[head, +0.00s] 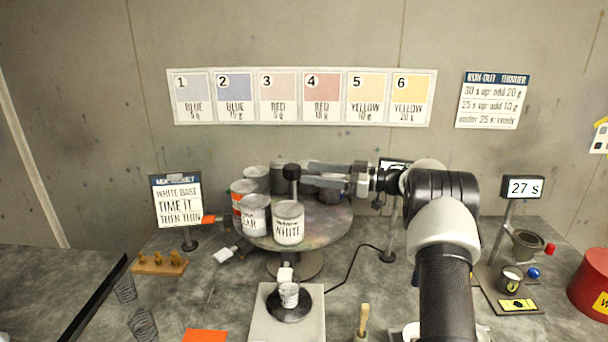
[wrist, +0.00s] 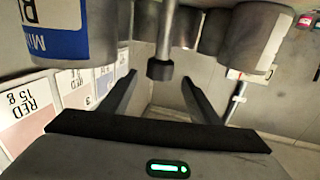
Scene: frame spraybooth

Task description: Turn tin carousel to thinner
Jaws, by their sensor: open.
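The tin carousel (head: 318,236) is a round, stained turntable bearing several tins. A tin labelled WHITE (head: 289,224) stands at its front, with a tin whose label ends in AR (head: 253,215) to its left. An orange-red tin (head: 237,193) is behind that one. No label reading thinner can be made out. A dark knob (head: 292,172) tops an upright post among the tins. My gripper (head: 308,171) points left at knob height, open. In the wrist view the knob (wrist: 160,69) appears between the fingertips of my gripper (wrist: 159,80), with no clear contact.
A scale with a cup (head: 289,294) stands in front of the carousel. A sign (head: 177,202) and a wooden block (head: 160,263) are at left. A timer display reading 27 s (head: 522,188) and a red drum (head: 592,280) are at right. Colour cards (head: 302,97) hang on the wall.

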